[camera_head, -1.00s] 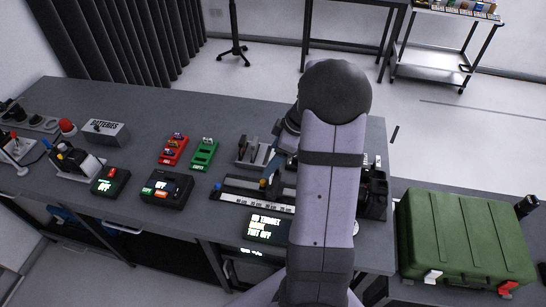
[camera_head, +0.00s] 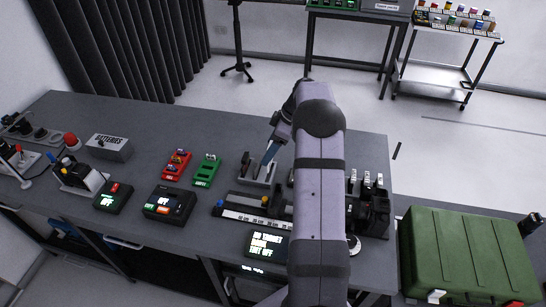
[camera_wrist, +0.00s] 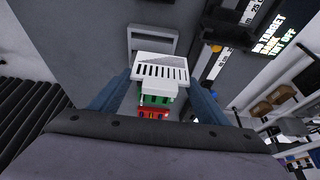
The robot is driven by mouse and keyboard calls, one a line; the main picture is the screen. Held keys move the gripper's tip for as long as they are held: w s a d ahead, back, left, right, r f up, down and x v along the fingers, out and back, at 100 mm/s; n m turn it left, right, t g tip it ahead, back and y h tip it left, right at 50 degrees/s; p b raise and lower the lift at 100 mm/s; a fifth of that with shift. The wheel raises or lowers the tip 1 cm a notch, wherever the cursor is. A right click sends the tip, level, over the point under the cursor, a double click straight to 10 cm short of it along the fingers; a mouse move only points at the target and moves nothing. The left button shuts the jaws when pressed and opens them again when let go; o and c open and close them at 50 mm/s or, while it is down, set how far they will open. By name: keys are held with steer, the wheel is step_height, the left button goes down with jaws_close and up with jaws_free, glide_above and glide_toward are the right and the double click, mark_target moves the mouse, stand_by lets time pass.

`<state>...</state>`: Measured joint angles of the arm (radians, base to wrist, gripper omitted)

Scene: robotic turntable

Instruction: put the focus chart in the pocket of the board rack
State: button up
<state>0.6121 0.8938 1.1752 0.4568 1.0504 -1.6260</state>
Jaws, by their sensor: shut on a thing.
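My gripper (camera_wrist: 160,92) is shut on the focus chart (camera_wrist: 160,68), a white plate with a row of black bars, seen between the two blue fingers in the wrist view. In the head view my gripper (camera_head: 269,153) is above the grey board rack (camera_head: 256,179); the chart cannot be made out there. In the wrist view a grey frame that looks like part of the rack (camera_wrist: 152,28) shows just beyond the chart, partly covered by it. I cannot tell whether the chart touches the rack.
A red tray (camera_head: 177,165) and a green tray (camera_head: 206,171) lie left of the rack. A rail with a scale (camera_head: 250,203) and a lit display (camera_head: 268,243) are in front. A black device (camera_head: 371,212) stands to the right. Clear table lies behind the trays.

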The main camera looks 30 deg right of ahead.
steer(key=shift+w+d+f, duration=0.15)
steer(key=shift+w+d, duration=0.1)
steer(key=shift+w, duration=0.4)
steer(key=shift+w+d+f, duration=0.15)
steer(key=shift+w+d, duration=0.1)
steer(key=shift+w, duration=0.35)
steer(key=shift+f+b, duration=2.4)
steer(key=shift+f, duration=0.5)
steer(key=shift+f+b, duration=1.75)
steer(key=shift+b, duration=0.2)
steer(key=o, duration=1.1)
steer(key=shift+r, duration=0.1)
steer(key=b+v, duration=0.2)
steer(key=v, duration=0.5)
